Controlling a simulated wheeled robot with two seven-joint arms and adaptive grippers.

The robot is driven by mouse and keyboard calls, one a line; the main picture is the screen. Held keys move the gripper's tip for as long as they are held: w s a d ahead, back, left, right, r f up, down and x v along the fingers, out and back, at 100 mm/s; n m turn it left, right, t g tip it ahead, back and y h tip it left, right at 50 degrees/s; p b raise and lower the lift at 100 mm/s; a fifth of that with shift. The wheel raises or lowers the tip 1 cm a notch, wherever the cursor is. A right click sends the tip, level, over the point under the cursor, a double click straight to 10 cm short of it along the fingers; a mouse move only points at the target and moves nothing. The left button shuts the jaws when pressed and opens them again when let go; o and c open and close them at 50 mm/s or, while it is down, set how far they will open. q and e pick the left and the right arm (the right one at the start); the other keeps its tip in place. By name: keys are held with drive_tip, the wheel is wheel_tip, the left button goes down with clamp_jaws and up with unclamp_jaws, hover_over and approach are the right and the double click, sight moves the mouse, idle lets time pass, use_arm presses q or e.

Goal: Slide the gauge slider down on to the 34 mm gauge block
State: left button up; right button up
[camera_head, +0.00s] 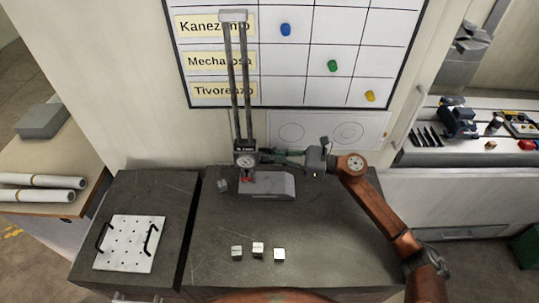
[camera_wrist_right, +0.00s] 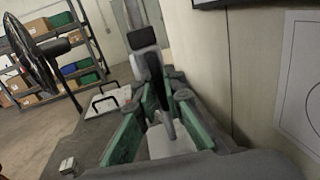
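The height gauge stands at the back of the dark table, with two tall columns (camera_head: 239,85) and a pale grey base (camera_head: 270,184). Its dark gauge slider (camera_head: 245,154) with a round dial is low on the columns, above the base; a small red part shows under it. My right gripper (camera_head: 268,155) reaches the slider from the right; in the right wrist view its green fingers (camera_wrist_right: 158,95) close in on a dark part of it. A small grey block (camera_head: 222,185) lies left of the base. Which block is 34 mm cannot be read. My left gripper is not visible.
Three small pale blocks, the left (camera_head: 236,251), middle (camera_head: 258,248) and right (camera_head: 279,254), stand at the table's front. A white plate (camera_head: 130,243) with black handles lies on the left table. A wall board (camera_head: 300,50) hangs behind. The table between gauge and blocks is clear.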

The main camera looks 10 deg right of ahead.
drive_tip(key=shift+o, duration=0.4)
drive_tip(key=shift+s+d, duration=0.1)
drive_tip(key=shift+d, duration=0.1)
drive_tip(key=v, duration=1.1)
drive_tip(key=shift+d, duration=0.3)
drive_tip(key=shift+o, duration=0.5)
drive_tip(key=shift+s, duration=0.1)
